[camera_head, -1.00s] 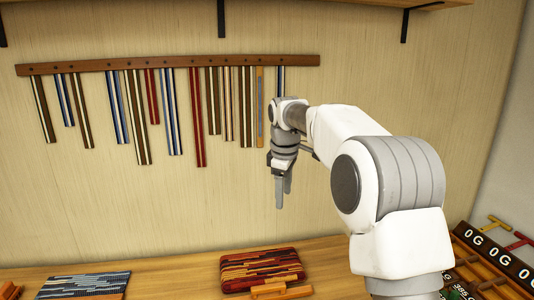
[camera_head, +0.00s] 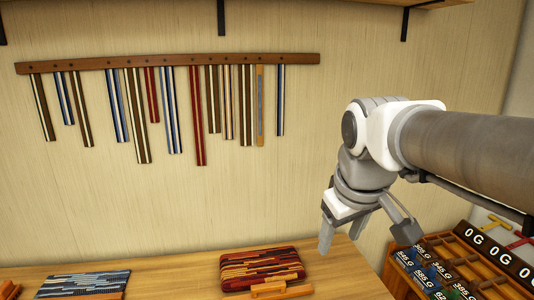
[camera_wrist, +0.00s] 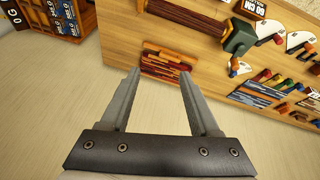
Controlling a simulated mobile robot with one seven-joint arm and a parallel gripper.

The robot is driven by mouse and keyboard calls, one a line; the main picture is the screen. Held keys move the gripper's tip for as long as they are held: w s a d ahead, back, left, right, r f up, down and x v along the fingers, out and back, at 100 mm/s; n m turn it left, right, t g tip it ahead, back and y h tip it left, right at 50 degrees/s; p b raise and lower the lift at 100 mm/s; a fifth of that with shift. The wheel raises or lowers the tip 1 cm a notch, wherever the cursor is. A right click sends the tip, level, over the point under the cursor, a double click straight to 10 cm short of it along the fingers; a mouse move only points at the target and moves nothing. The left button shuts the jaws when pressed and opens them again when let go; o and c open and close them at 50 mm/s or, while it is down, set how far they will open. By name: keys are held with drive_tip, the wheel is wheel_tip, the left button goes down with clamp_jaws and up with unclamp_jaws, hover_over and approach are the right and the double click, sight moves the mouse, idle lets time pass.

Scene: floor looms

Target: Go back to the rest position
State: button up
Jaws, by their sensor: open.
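My gripper (camera_head: 368,240) is at the right of the head view, in the air above the right part of the wooden table (camera_head: 335,275). Its two fingers are spread apart with nothing between them. In the wrist view my gripper (camera_wrist: 158,88) also shows open and empty. Beyond its fingertips in that view lies a red and orange patterned piece (camera_wrist: 165,68) near the table edge. No part of my gripper touches anything that I can see.
A wall rail (camera_head: 170,63) holds several hanging striped strips. On the table lie a red patterned piece (camera_head: 262,268) with an orange wooden bar (camera_head: 268,288), and a blue patterned piece (camera_head: 85,283). A compartmented wooden rack (camera_head: 480,262) with labels stands at right.

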drive_tip(key=s+d+f+m, duration=0.1)
drive_tip(key=s+f+m, duration=0.1)
drive_tip(key=s, duration=0.3)
drive_tip(key=s+f+m+t, duration=0.1)
drive_tip(key=s+f+m, duration=0.1)
drive_tip(key=s+f, duration=0.2)
drive_tip(key=shift+s+d+f, duration=0.35)
drive_tip(key=shift+s+d, duration=0.05)
drive_tip(key=shift+s, duration=0.9)
idle(0.5)
